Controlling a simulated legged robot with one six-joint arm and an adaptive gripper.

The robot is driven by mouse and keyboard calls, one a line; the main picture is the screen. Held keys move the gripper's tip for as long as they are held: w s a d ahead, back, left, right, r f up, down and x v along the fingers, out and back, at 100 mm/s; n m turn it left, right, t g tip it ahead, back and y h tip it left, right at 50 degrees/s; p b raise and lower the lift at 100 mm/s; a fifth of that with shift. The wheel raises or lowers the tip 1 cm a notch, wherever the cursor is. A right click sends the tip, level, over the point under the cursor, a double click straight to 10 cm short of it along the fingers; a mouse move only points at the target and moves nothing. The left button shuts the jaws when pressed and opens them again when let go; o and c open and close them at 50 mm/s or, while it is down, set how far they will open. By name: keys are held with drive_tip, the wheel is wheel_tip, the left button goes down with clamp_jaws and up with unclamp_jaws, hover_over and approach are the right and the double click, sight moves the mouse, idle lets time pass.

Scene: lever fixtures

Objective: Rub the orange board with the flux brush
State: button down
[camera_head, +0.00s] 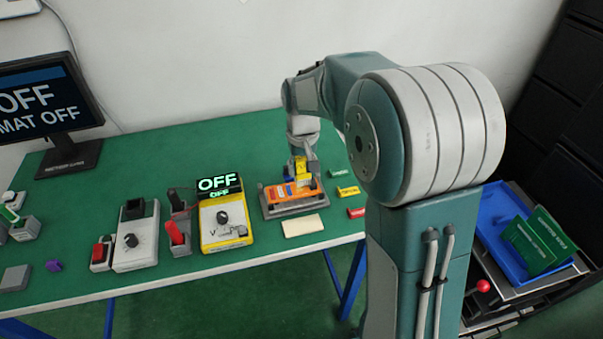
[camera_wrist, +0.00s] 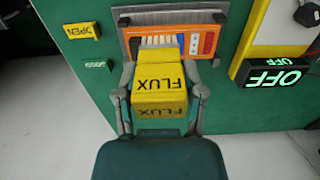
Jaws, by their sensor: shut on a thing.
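The orange board (camera_head: 277,194) lies in a grey fixture (camera_head: 292,207) on the green table, below my gripper. In the wrist view the orange board (camera_wrist: 207,42) shows beyond the brush, partly covered by it. My gripper (camera_head: 302,164) is shut on the yellow flux brush (camera_wrist: 160,78), whose block is marked FLUX; one finger lies on each side of it. In the head view the flux brush (camera_head: 302,171) is over the board's right part. Pale strips show at the brush's far end. I cannot tell whether the brush touches the board.
A yellow meter (camera_head: 224,225) with an OFF display (camera_head: 219,184) stands left of the fixture. A red-handled lever (camera_head: 176,232) and a grey box (camera_head: 137,240) stand further left. A cream pad (camera_head: 303,226) lies in front. Small labels, one yellow (camera_head: 348,191), lie to the right.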

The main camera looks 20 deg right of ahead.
drive_tip(key=shift+r, duration=1.05)
drive_tip(key=shift+w, duration=0.1)
